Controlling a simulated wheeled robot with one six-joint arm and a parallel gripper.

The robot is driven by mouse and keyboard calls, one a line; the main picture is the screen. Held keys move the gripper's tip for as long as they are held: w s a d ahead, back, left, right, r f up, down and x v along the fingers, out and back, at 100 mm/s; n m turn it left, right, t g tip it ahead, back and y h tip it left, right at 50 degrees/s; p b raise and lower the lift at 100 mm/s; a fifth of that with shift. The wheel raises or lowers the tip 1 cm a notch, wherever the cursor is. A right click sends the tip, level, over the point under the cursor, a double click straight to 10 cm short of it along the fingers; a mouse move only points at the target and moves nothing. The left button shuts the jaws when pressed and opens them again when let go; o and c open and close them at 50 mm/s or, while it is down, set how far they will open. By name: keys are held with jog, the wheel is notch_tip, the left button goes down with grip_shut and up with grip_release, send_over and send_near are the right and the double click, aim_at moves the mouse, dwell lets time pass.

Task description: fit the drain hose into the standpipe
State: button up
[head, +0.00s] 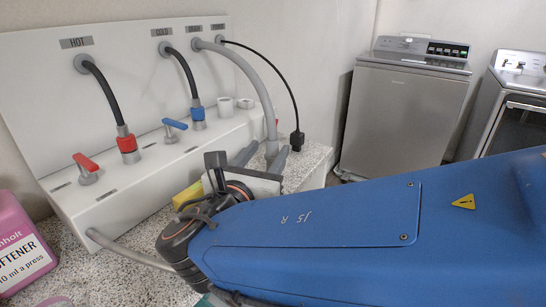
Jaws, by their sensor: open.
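The grey drain hose (258,82) comes out of the white back panel and arches down to the right. Its lower end (271,148) hangs by my gripper (262,155). My gripper is open, with one grey finger on each side of the hose end in this view; I cannot tell whether they touch it. Two short white open-topped pipe stubs (226,107) stand on the ledge left of the hose; I cannot tell which, if either, is the standpipe. My blue arm and wrist hide part of the counter.
A black hose with a red connector (127,144) and one with a blue connector (198,114) hang at left, beside red and blue valve levers. A black cord ends in a plug (297,139) just right of the hose. A pink softener bottle (22,245) stands lower left. A washer (405,110) stands behind.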

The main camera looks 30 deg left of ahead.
aim_at(270, 145)
jog(key=shift+w+a+f, duration=0.1)
jog(key=shift+w+a, duration=0.2)
jog(key=shift+w, duration=0.7)
jog(key=shift+w+a+f, duration=0.1)
jog(key=shift+w+a, duration=0.2)
jog(key=shift+w, duration=0.7)
jog(key=shift+w+a+f, duration=0.1)
jog(key=shift+w+a, duration=0.2)
jog(key=shift+w, duration=0.7)
grip_shut()
